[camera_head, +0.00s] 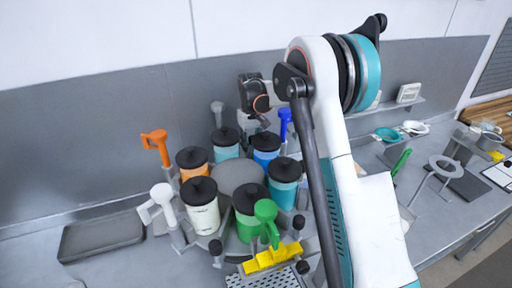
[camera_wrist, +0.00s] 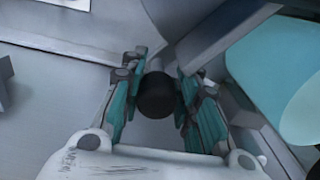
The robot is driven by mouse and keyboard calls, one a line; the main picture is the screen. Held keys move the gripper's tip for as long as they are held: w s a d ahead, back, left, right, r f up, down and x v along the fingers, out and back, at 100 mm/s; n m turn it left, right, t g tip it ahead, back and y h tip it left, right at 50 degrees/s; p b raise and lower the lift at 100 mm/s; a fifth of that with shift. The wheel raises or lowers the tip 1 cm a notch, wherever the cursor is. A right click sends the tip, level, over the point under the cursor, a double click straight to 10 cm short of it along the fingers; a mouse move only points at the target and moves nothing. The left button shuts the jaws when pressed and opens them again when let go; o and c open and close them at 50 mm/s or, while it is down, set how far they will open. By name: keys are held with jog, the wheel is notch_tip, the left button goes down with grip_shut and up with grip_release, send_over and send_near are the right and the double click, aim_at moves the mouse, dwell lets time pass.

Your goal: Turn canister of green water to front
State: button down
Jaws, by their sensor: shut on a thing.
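The canister of green water (camera_head: 246,226) has a black lid and sits on the front side of the round carousel (camera_head: 238,175), behind a green tap (camera_head: 266,211). My gripper (camera_wrist: 158,78) is at the back of the carousel in the head view, where my arm hides its fingers. In the wrist view its two teal-lined fingers are closed around a round black knob (camera_wrist: 157,96). The knob itself cannot be made out in the head view.
Other black-lidded canisters ring the carousel: cream (camera_head: 203,213), orange (camera_head: 192,163), blue (camera_head: 266,148) and teal (camera_head: 285,190). An orange tap (camera_head: 156,143) and a white tap (camera_head: 163,198) stand at the left. A yellow piece (camera_head: 272,257) is at the front.

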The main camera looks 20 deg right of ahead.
jog(key=shift+w+a, duration=0.15)
dwell(0.5)
jog(key=c, duration=1.3)
grip_release()
jog(key=shift+c, duration=0.2)
notch_tip(320, 180, up, 12)
jog(key=shift+r, duration=0.1)
